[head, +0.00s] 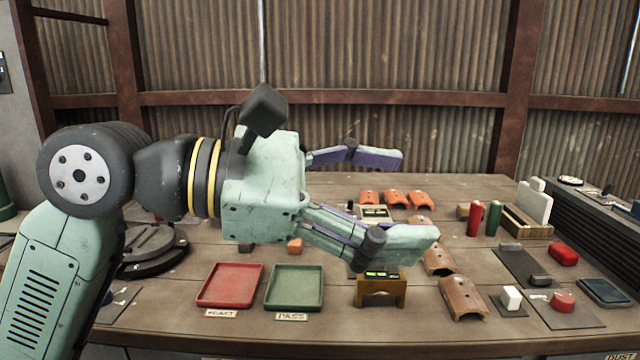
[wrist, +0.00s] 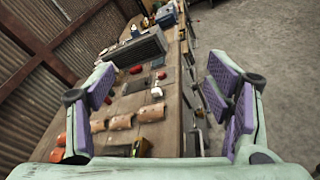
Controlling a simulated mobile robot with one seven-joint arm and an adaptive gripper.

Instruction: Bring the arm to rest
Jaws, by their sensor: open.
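My gripper (head: 408,196) is open and empty, held above the wooden workbench (head: 215,335) and pointing right in the head view. Its two mint-green fingers with purple pads stand wide apart. In the wrist view my gripper (wrist: 165,100) also shows open, with nothing between the fingertips. My arm reaches in from the left of the head view, raised over the bench's left half. The lower finger hides part of the bench behind it.
A red tray (head: 230,286) and a green tray (head: 294,288) lie below my gripper. A brass gauge stand (head: 381,291), brown curved tiles (head: 462,298), orange tiles (head: 395,197) and red and green cylinders (head: 474,218) stand further right. A dark conveyor (head: 600,225) edges the right.

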